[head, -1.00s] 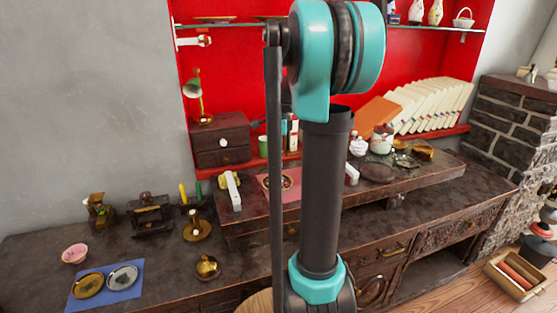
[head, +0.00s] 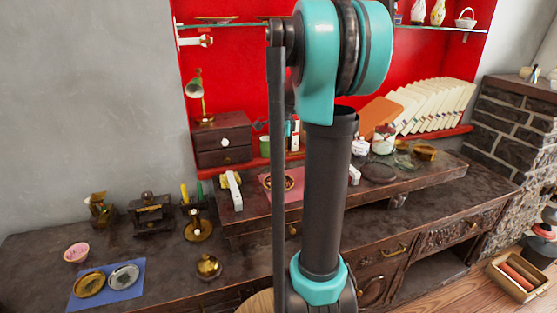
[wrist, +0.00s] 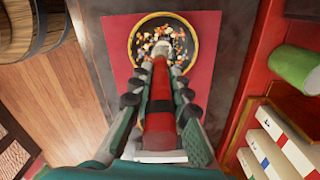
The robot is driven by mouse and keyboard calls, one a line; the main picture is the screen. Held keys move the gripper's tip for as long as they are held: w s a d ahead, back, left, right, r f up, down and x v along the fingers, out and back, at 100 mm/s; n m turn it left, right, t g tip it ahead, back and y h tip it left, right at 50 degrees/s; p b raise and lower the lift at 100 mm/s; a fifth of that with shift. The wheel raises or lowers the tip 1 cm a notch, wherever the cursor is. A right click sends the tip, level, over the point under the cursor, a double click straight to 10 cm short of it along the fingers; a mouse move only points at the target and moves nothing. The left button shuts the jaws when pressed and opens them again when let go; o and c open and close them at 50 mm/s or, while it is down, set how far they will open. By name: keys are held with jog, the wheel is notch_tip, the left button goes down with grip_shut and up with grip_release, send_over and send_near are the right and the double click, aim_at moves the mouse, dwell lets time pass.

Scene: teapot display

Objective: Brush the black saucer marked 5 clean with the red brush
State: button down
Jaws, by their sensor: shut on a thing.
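The black saucer (wrist: 136,46) has a gold rim and lies at the top of the wrist view, strewn with white, orange and brown bits. Its number cannot be read. It lies on a pink-red mat (wrist: 120,28). The saucer also shows in the head view (head: 291,184), partly hidden by my arm. My gripper (wrist: 159,72) is shut on the red brush (wrist: 159,125), which has a dark band. The head view hides my gripper behind my arm.
A white block (head: 233,190) stands left of the mat. In the wrist view, a green cup (wrist: 296,68) and white boxes (wrist: 280,140) stand at the right. A blue mat (head: 107,290) with two small dishes lies at the front left. A small brown chest (head: 222,140) stands behind.

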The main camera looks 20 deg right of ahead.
jog(key=shift+w, duration=0.55)
jog(key=shift+s+a, duration=0.6)
jog(key=shift+s, duration=0.05)
jog(key=shift+d, duration=0.55)
jog(key=shift+r, duration=2.95)
jog(key=shift+r, duration=1.5)
